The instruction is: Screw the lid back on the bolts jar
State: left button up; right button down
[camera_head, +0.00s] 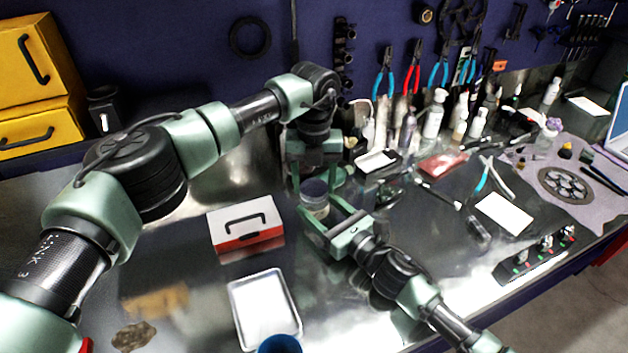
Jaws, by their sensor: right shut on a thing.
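A small clear jar with a dark bluish top (314,189) stands upright on the metal bench near the middle. My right gripper (319,206) comes in from the lower right and is shut on the jar's body, one finger on each side. My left gripper (316,178) points down from above, directly over the jar. Its fingers are spread apart near the jar's top, and I see nothing held between them. Whether the dark top is a lid or the jar's contents is too small to tell.
A red and white box with a black handle (246,226) stands left of the jar. A white tray (265,308) and a blue cup (279,344) are in front. Bottles (433,115) line the back. A white card (505,213) and a control strip (536,257) lie right.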

pick_arm(q)
jog(key=c, duration=0.5)
jog(key=m, duration=0.4)
jog(key=shift+c, duration=0.2)
jog(key=m, duration=0.4)
jog(key=o, duration=1.5)
jog(key=shift+o, duration=0.2)
jog(key=shift+r, duration=2.3)
jog(key=shift+c, duration=0.4)
